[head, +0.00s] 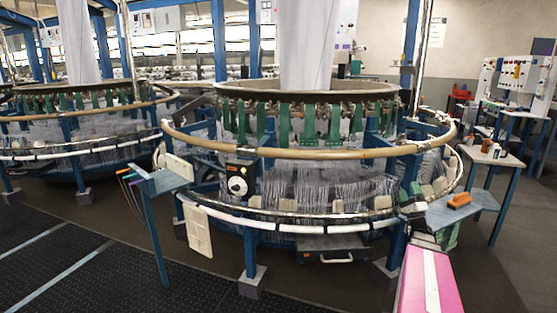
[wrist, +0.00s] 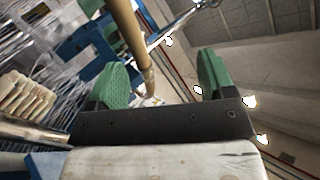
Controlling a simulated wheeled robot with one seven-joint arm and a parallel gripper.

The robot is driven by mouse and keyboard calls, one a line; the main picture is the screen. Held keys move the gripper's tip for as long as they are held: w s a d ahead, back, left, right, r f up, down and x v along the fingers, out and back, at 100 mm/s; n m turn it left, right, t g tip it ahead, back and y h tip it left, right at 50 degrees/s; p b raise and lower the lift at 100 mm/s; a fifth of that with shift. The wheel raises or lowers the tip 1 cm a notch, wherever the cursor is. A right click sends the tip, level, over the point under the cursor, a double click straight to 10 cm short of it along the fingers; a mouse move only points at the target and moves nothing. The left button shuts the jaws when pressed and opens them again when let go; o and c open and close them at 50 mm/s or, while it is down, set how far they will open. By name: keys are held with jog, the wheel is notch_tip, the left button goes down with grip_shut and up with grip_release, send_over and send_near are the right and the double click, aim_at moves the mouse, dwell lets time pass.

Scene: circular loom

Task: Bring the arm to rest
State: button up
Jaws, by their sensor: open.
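My arm, pink with a white stripe (head: 428,280), reaches up from the bottom right of the head view toward the right side of the circular loom (head: 262,153). In the wrist view my gripper (wrist: 162,65) shows two green-padded fingers set wide apart on a dark bar. It is open, with nothing held between the fingers. The loom's tan ring rail (wrist: 127,40) shows beyond the gap between them. I cannot tell the exact distance from the fingers to the rail. In the head view the gripper is small and partly lost against the loom and the small shelf.
A small blue-grey shelf (head: 447,213) with an orange-brown item (head: 459,200) stands close to my arm. Another small shelf (head: 160,181) is at the loom's left. A side table (head: 490,155) holds bottles. Open floor (head: 490,270) lies at the lower right.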

jog(key=s+a+f+n+g+y, duration=0.1)
jog(key=a+f+n+g+y, duration=0.25)
jog(key=a+g, duration=0.45)
jog(key=s+a+f+n+g+y, duration=0.1)
jog(key=a+f+n+g+y, duration=0.3)
jog(key=a, duration=0.8)
jog(key=s+a+f+n+g+y, duration=0.1)
jog(key=a+f+n+g+y, duration=0.1)
jog(key=a+f+n+g, duration=0.6)
jog(key=s+a+f+n+g+h, duration=0.1)
jog(key=s+a+f+g+h, duration=0.1)
jog(key=s+h, duration=0.4)
jog(key=s+a+f+n+g+h, duration=0.1)
jog(key=s+a+f+g+h, duration=0.2)
jog(key=s+f+h, duration=0.3)
jog(key=shift+s+f+g+h, duration=0.35)
jog(key=shift+s+f+g, duration=0.4)
jog(key=shift+s, duration=0.45)
jog(key=shift+n, duration=0.25)
jog(key=shift+c, duration=0.3)
